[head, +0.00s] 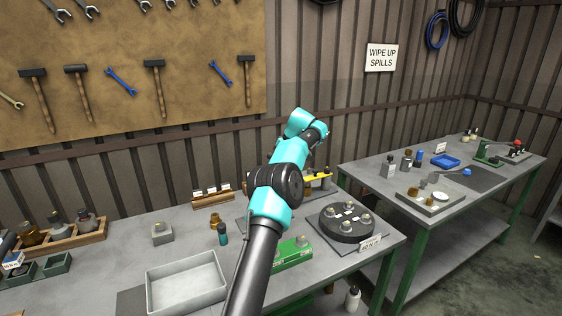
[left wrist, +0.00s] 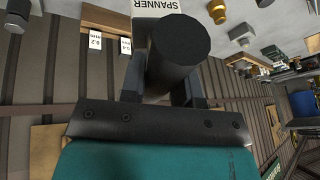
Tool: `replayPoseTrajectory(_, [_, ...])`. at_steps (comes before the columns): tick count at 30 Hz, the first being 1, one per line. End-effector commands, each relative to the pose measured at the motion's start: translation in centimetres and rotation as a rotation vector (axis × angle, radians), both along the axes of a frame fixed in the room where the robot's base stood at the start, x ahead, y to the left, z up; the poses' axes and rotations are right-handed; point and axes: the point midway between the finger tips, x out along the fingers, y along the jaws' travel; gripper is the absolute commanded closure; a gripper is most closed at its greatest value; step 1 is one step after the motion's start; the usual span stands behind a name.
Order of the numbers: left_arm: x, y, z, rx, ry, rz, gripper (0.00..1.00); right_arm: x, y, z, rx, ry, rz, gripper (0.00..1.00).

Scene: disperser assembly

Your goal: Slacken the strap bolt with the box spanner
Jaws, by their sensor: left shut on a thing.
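In the left wrist view my left gripper (left wrist: 165,85) is shut on a thick dark cylinder (left wrist: 178,50), which looks like the box spanner's handle. A white card reading SPANNER (left wrist: 160,8) shows just beyond it. The spanner's far end is hidden. In the head view my left arm reaches up over the bench, and its gripper is hidden behind my own links. Beside the arm are a yellow bar (head: 319,180) with dark upright parts and a round black unit (head: 346,224) with several grey knobs. I cannot tell which part is the strap bolt. My right gripper is not in view.
A wooden rack with cards (head: 212,196) is at the back. A second bench (head: 370,172) is at right.

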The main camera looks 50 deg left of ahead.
Motion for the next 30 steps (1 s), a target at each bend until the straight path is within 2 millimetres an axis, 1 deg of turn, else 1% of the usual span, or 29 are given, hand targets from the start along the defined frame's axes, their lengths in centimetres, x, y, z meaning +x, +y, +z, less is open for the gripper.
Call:
replayPoseTrajectory(10, [0.0,0.0,0.1,0.001,0.000,-0.009,1.00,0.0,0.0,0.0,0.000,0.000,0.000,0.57])
replayPoseTrajectory(17, [-0.1,0.1,-0.2,0.002,-0.001,-0.076,1.00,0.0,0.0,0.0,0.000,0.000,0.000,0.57])
replayPoseTrajectory(23, [-0.1,0.0,-1.0,0.000,0.000,-0.196,1.00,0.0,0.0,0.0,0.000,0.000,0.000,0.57])
replayPoseTrajectory(30, [-0.1,0.1,-2.1,0.001,0.000,-0.399,1.00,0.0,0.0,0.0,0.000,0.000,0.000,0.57])
